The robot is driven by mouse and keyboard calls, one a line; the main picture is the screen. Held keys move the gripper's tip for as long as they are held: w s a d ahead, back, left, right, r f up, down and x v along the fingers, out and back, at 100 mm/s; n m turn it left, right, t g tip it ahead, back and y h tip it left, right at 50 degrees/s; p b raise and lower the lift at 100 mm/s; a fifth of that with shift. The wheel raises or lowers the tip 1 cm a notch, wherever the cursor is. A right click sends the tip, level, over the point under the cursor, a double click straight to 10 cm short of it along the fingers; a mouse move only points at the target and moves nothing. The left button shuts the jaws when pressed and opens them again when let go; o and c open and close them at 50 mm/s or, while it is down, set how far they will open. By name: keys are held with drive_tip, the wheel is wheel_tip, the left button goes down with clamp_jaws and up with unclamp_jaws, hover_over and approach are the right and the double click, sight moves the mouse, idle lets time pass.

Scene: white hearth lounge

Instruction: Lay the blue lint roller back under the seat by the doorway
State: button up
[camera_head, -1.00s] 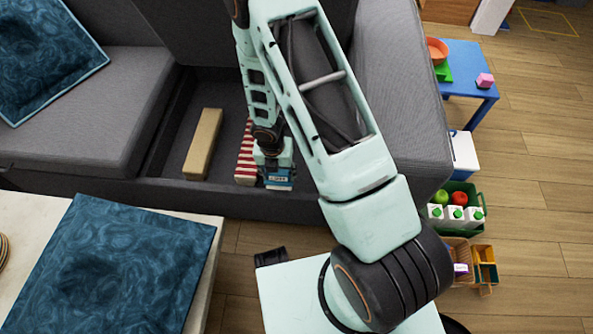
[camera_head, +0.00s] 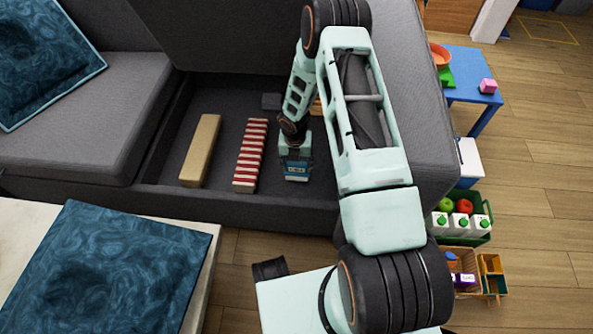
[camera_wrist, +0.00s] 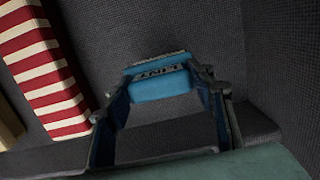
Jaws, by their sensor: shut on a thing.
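My gripper (camera_head: 296,165) points down inside the open storage space (camera_head: 222,107) under the grey sofa seat. It is shut on the blue lint roller (camera_wrist: 160,87), whose lettered face shows between the two fingers in the wrist view. In the head view a small part of the lint roller (camera_head: 297,172) shows below the fingers, near the front wall. It is right of a red-and-white striped box (camera_head: 250,155), apart from it. I cannot tell whether the lint roller touches the compartment floor. My arm hides part of the compartment's right side.
A long beige block (camera_head: 200,150) lies left of the striped box. A small dark grey item (camera_head: 271,101) sits at the back. A low table with a blue cushion (camera_head: 98,270) stands front left. Crates and a blue table (camera_head: 465,75) stand right.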

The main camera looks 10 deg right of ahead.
sight(295, 173)
drive_tip(key=shift+a+f, duration=0.1)
drive_tip(key=shift+f, duration=1.1)
drive_tip(key=shift+f+b, duration=0.25)
drive_tip(key=shift+b, duration=0.15)
drive_tip(key=o, duration=1.2)
drive_tip(key=shift+r, duration=0.1)
drive_tip(key=shift+r, duration=0.1)
drive_tip(key=r+p, duration=0.1)
drive_tip(key=r, duration=0.3)
drive_tip(key=s+r+p, duration=0.1)
drive_tip(key=r+p, duration=0.1)
drive_tip(key=r, duration=0.2)
drive_tip(key=r+p, duration=0.1)
drive_tip(key=r, duration=0.3)
drive_tip(key=shift+s+a+p, duration=0.15)
drive_tip(key=shift+a+p, duration=0.15)
